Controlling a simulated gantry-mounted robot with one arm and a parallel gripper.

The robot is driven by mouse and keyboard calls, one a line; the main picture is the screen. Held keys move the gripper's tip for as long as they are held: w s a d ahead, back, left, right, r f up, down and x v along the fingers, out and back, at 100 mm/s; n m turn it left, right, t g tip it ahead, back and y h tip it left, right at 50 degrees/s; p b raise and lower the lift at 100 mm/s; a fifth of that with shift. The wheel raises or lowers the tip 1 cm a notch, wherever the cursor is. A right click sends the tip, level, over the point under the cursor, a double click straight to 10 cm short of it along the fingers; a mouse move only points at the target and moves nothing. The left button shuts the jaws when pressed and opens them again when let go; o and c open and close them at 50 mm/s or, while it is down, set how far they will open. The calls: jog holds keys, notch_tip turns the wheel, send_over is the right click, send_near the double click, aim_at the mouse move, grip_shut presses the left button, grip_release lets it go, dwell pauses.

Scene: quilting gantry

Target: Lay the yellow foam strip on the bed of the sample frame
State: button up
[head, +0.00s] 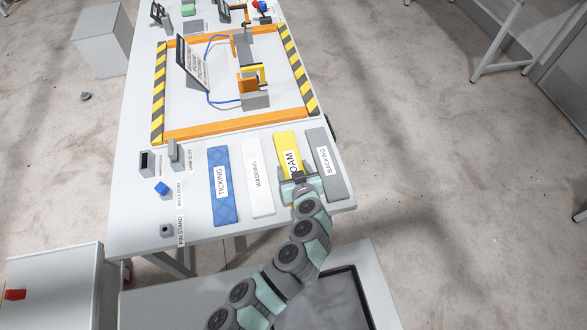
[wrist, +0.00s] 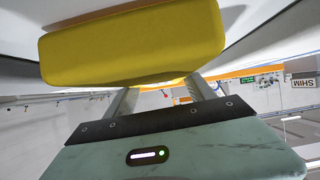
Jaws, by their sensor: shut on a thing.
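The yellow foam strip (head: 286,142) carries a partly covered label reading "OAM" and lies between the wadding and backing strips in the head view. My gripper (head: 297,180) is at its near end and shut on it. In the wrist view the foam (wrist: 130,42) fills the upper left, between the fingers of my gripper (wrist: 162,90). I cannot tell whether the foam touches the table or is slightly lifted. The sample frame is not labelled; a grey block with an orange and yellow clamp-like part (head: 252,82) stands inside the striped zone.
Blue ticking (head: 222,205), white wadding (head: 258,200) and grey backing (head: 327,185) strips lie alongside. An orange bar (head: 225,127) and striped edges (head: 298,72) bound the zone. A tilted panel (head: 192,65) and blue cable stand inside it.

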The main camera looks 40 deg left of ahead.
jog(key=shift+f, duration=0.2)
jog(key=o, duration=1.6)
jog(key=shift+r, duration=0.3)
jog(key=v, duration=1)
jog(key=shift+s+d, duration=0.25)
jog(key=shift+d, duration=0.1)
jog(key=shift+o, duration=0.5)
jog(key=shift+s+d+r, duration=0.25)
jog(key=shift+d+r, duration=0.15)
